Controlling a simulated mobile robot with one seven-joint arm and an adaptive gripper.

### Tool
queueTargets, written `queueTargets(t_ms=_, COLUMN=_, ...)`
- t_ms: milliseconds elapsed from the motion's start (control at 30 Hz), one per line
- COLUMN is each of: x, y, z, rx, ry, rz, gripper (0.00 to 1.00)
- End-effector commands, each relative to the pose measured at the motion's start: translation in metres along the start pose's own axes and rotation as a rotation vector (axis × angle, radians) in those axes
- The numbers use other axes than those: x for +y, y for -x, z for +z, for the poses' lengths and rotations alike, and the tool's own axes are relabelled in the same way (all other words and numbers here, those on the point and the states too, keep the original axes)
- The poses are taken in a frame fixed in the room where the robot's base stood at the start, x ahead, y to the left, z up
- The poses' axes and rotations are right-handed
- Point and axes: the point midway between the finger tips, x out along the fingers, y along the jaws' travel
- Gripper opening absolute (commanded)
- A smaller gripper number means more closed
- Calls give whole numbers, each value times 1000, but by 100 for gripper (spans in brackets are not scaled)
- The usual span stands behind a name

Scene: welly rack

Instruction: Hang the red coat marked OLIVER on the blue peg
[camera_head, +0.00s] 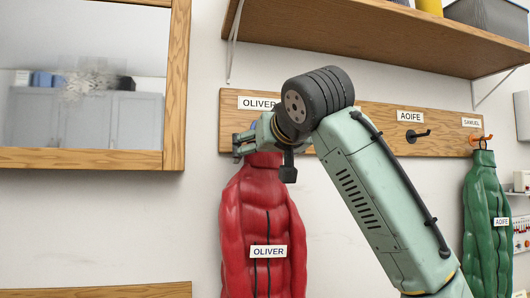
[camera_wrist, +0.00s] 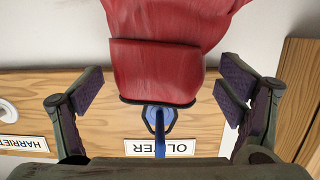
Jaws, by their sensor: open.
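The red coat (camera_head: 262,225) marked OLIVER hangs upright below the OLIVER sign on the wall rail. Its collar also shows in the wrist view (camera_wrist: 155,70), where the picture is upside down. The blue peg (camera_wrist: 160,130) is at the coat's collar, with a dark hanging loop close around it; the exact fit of the loop is hard to tell. My gripper (camera_head: 243,146) is open at the collar. In the wrist view its two fingers (camera_wrist: 160,92) stand on either side of the collar, apart from it.
The wooden peg rail (camera_head: 375,114) carries a black peg (camera_head: 417,135) under AOIFE and an orange peg (camera_head: 481,139) under SAMUEL. A green coat (camera_head: 484,220) marked AOIFE hangs at the right. A shelf (camera_head: 370,40) is above, a wood-framed mirror (camera_head: 175,90) at left.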

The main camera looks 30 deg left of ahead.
Motion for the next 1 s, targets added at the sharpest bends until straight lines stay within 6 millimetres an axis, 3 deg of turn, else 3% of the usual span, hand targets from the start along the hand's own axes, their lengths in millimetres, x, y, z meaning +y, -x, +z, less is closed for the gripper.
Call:
queueTargets(t_ms=167, x=0, y=21, z=-1, rx=4, ry=1, rz=-1, gripper=88)
queueTargets(t_ms=600, x=0, y=106, z=-1, rx=5, ry=0, rz=-1, gripper=88)
queueTargets(t_ms=800, x=0, y=120, z=-1, rx=4, ry=1, rz=0, gripper=88)
queueTargets(t_ms=1000, x=0, y=120, z=-1, rx=4, ry=1, rz=0, gripper=88)
